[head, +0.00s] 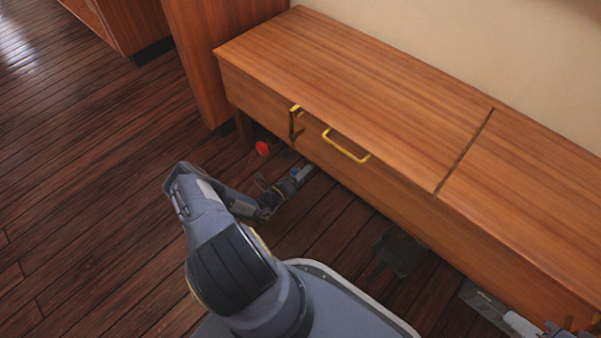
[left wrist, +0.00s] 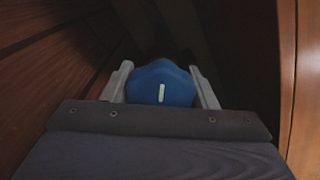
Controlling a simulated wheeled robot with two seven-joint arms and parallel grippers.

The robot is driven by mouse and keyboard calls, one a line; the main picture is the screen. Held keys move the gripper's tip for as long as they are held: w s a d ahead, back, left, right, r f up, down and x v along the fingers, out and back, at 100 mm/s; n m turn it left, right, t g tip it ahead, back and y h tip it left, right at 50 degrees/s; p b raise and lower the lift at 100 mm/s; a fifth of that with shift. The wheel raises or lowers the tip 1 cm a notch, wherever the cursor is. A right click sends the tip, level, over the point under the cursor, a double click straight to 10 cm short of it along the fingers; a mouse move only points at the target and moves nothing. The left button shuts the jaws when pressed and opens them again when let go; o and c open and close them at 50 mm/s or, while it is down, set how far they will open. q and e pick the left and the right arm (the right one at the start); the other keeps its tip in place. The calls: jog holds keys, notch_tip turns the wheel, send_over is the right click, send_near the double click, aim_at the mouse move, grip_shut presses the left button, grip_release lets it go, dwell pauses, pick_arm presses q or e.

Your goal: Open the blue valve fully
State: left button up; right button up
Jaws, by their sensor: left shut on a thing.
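The blue valve (left wrist: 161,84) has a rounded blue handle with a white mark on its face. In the left wrist view it sits between the two grey fingers of my left gripper (left wrist: 164,88), which is shut on it. The white mark stands upright in that view. In the head view my left gripper (head: 299,174) reaches low beside the wooden cabinet, and only a bit of blue shows there. Part of my right arm shows at the lower right corner; its fingers cannot be made out clearly.
A red valve (head: 262,148) is low by the cabinet's left end, close to my left gripper. The long wooden cabinet (head: 350,75) overhangs the work area, with a yellow handle (head: 346,147) on its front. A dark box (head: 400,252) is under it. The floor at left is clear.

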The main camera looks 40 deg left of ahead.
pick_arm(q)
jog(key=n, duration=1.2)
jog(key=shift+n, duration=0.4)
jog(key=n, duration=0.6)
jog(key=shift+s, duration=0.1)
jog(key=n, duration=0.5)
jog(key=shift+f+n, duration=0.1)
jog(key=shift+n, duration=0.3)
jog(key=o, duration=0.9)
jog(key=shift+o, duration=0.2)
